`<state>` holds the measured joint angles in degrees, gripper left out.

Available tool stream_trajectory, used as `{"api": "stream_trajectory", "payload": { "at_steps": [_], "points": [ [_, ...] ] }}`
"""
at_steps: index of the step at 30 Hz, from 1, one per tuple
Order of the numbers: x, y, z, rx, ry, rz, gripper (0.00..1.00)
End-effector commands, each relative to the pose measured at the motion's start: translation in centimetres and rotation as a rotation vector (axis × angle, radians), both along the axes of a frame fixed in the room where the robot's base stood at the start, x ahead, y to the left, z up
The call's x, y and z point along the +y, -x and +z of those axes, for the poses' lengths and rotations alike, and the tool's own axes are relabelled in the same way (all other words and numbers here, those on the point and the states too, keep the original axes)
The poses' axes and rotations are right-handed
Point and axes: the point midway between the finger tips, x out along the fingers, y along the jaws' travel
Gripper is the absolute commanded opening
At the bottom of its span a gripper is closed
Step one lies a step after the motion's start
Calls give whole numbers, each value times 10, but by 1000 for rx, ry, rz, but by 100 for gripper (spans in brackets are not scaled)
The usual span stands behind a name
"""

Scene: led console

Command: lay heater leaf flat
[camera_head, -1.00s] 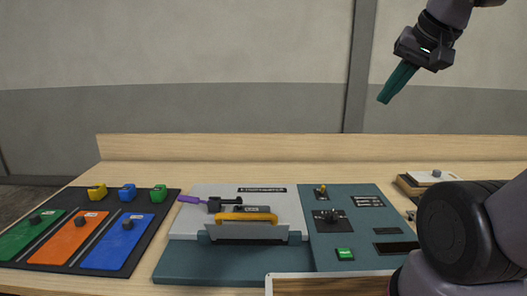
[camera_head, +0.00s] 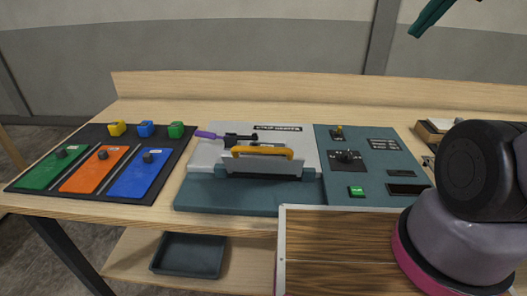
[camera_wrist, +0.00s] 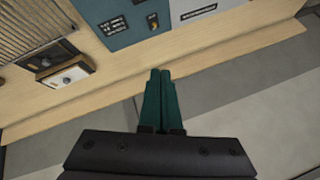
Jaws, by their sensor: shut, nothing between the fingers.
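The strip heater has a teal base (camera_head: 230,200) and a pale grey bed (camera_head: 206,155) on the bench. Its heater leaf (camera_head: 262,163) is a pale grey panel across the front of the bed, with a yellow-orange handle (camera_head: 262,152) along its top edge. The leaf looks raised and tilted rather than flat. A purple-handled lever (camera_head: 208,134) lies behind it. My gripper (camera_head: 415,35) shows at the top right of the head view, high above the bench and away from the leaf. In the wrist view its teal fingers (camera_wrist: 160,72) are together and empty.
A teal control panel (camera_head: 370,190) with a green button (camera_head: 357,191) is right of the heater. A black board (camera_head: 115,140) with coloured plates is left. A wooden panel (camera_head: 335,250) is in front. A white-topped block (camera_wrist: 65,76) shows in the wrist view. Space above the bench is clear.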

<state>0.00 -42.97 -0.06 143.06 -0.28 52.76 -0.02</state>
Motion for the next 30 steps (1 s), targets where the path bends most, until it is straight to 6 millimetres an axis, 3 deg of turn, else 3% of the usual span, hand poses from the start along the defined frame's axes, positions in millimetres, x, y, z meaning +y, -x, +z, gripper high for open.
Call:
{"api": "stream_trajectory", "payload": {
  "at_steps": [16, 20, 23, 30],
  "points": [
    [0, 0, 0, 1, 0, 0, 0],
    [9, -6, 0, 40, -8, 25, 0],
    [28, -15, -3, 127, -19, 75, 0],
    [107, -38, -18, 442, -16, 230, 0]
  ]
}}
